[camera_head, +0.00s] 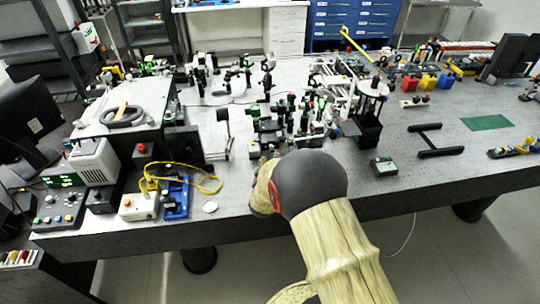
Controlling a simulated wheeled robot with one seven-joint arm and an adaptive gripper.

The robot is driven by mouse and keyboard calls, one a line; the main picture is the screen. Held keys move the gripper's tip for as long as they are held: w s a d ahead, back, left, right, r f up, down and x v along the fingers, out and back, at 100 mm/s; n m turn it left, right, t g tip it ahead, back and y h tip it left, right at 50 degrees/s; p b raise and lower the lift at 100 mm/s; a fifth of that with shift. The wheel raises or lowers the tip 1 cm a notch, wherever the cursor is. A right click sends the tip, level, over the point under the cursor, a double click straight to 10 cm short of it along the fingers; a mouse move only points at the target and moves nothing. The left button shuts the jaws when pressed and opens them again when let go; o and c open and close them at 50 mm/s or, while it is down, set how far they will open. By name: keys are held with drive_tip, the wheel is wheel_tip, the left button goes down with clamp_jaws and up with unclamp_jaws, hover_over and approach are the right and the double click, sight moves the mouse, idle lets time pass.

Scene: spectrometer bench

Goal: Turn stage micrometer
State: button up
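A cluster of small optical mounts and stages (292,122) stands on the optical table just beyond my arm. The stage micrometer is too small to pick out in it. My arm comes in from the bottom right, and its wrist is over the table's front edge. My gripper (266,152) is at the near side of the cluster, mostly hidden by the wrist. Its fingers cannot be made out, nor whether they touch anything.
The optical table (235,196) has clear front strips. Left are a power box (95,162) and a yellow cable (200,170) over a blue board. A black post stand (368,125) and a small dark box (383,167) are right of the cluster. A black H-shaped frame (437,152) lies farther right.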

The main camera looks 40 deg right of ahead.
sight(272, 151)
drive_tip(key=b+x, duration=0.1)
drive_tip(key=x, duration=0.5)
drive_tip(key=shift+w+d+f, duration=0.15)
drive_tip(key=shift+w+d, duration=0.1)
drive_tip(key=shift+w, duration=0.05)
drive_tip(key=shift+c, duration=0.6)
clamp_jaws()
